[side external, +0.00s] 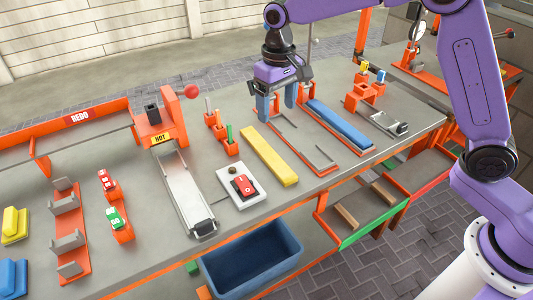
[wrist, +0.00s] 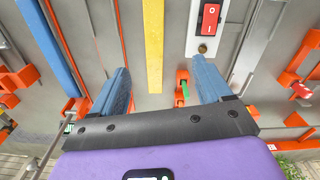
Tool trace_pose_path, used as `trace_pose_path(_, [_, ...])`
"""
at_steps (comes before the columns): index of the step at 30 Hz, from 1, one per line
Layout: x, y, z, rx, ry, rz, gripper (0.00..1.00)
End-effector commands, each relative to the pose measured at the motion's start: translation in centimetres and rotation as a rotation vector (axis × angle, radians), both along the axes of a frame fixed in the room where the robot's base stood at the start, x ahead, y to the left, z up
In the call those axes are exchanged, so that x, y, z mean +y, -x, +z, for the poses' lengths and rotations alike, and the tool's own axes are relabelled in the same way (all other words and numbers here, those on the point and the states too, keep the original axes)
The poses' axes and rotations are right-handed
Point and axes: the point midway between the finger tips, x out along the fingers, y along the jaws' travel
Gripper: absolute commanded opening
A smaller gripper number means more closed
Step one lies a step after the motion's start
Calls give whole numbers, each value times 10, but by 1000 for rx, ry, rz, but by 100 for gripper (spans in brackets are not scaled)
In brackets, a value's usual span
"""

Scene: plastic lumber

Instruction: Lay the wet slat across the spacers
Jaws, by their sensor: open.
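My gripper (side external: 276,106) is open and empty, pointing down above the far part of the bench. Its two blue fingers also show in the wrist view (wrist: 160,72). A blue slat (side external: 340,124) lies in an orange-ended frame to its right; in the wrist view the blue slat (wrist: 52,45) is at upper left. A yellow slat (side external: 268,155) lies on the bench nearer the front; in the wrist view the yellow slat (wrist: 153,45) is between the fingers' lines. Tan bars, perhaps the spacers (side external: 346,218), rest on a low shelf.
The low shelf has a green edge (side external: 360,232) and lies below the bench front. A blue bin (side external: 250,262) stands under the bench. A red switch (side external: 243,185), a metal channel (side external: 184,195) and a HOT press (side external: 157,128) stand to the left.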

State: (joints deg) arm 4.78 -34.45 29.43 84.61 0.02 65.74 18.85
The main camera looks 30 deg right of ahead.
Motion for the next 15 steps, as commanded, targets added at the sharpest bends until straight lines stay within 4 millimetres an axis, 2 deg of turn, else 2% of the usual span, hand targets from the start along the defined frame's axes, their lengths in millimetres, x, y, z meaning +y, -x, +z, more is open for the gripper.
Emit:
trace_pose_path(1, [0,-15,-5,2,1,-39,78])
trace_pose_path(6, [-5,-47,-15,4,2,-142,78])
trace_pose_path(9, [-7,-56,-19,3,2,-175,78])
trace_pose_path(15, [-9,-60,-33,8,4,-191,78])
